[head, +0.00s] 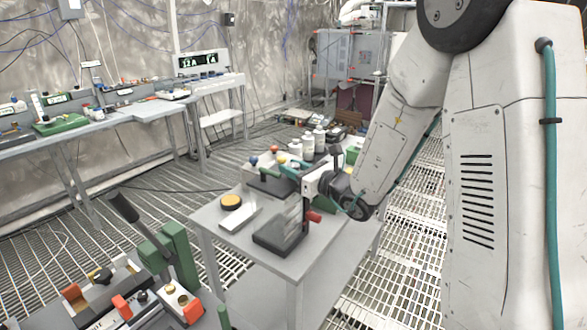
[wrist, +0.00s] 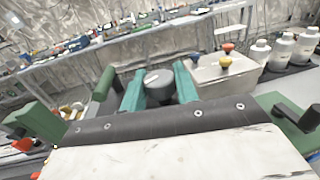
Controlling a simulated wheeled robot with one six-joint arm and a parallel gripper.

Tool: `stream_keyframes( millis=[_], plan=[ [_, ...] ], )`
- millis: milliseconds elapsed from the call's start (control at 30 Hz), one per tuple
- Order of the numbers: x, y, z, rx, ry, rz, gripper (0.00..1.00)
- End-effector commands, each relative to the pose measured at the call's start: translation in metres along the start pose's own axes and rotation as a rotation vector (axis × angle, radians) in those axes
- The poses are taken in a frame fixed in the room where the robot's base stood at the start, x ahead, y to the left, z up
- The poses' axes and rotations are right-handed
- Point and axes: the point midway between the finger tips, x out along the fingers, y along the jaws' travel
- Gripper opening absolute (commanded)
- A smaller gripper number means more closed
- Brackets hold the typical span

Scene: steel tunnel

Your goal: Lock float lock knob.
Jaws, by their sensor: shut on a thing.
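In the wrist view a dark grey round knob (wrist: 158,86) with a light mark on its top sits between the two teal fingers of my gripper (wrist: 160,92). The fingers are closed on its sides. I take it for the float lock knob, though no label is readable. In the head view my gripper (head: 287,170) is over the small grey table, at the top of an upright device with a dark base (head: 278,243). The knob is hidden there by the gripper and arm.
A yellow-topped round thing (head: 231,201) lies on the small table (head: 206,220). White bottles (head: 319,138) and ball-topped levers (head: 253,160) stand behind the gripper. A machine with a black-handled lever (head: 123,207) is at front left. A long bench (head: 150,110) lines the wall.

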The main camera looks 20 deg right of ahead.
Motion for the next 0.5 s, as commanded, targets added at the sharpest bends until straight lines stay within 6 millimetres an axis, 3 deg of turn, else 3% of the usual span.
stream_keyframes(
  millis=[500],
  plan=[
    [0.0003, 0.0008, 0.0002, 0.0, -0.001, -0.211, 0.07]
  ],
)
